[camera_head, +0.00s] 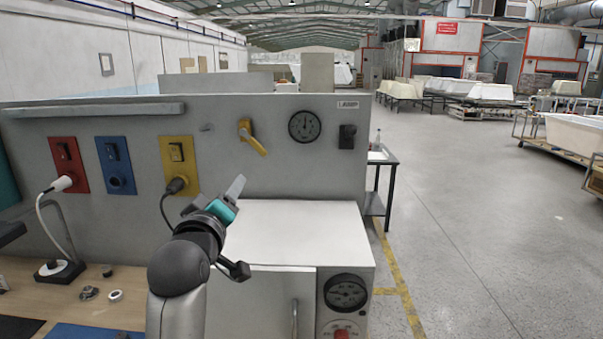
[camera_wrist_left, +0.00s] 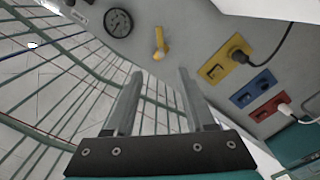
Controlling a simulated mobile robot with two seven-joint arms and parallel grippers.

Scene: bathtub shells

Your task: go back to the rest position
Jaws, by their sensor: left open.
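My left gripper (camera_head: 236,188) is raised in front of the grey control panel (camera_head: 225,125) in the head view, above the white-topped box (camera_head: 298,232). In the left wrist view the two fingers of my left gripper (camera_wrist_left: 160,72) stand apart with nothing between them. They point toward the panel, near the yellow valve handle (camera_wrist_left: 158,42). The handle also shows on the panel in the head view (camera_head: 252,138), apart from the gripper. My right gripper is not in view.
The panel carries a red (camera_head: 68,165), a blue (camera_head: 115,166) and a yellow socket plate (camera_head: 177,150); black and white cables hang from plugs. A wooden bench (camera_head: 120,285) holds small parts. A dark side table (camera_head: 378,180) stands behind the box. The floor (camera_head: 480,230) at right is clear.

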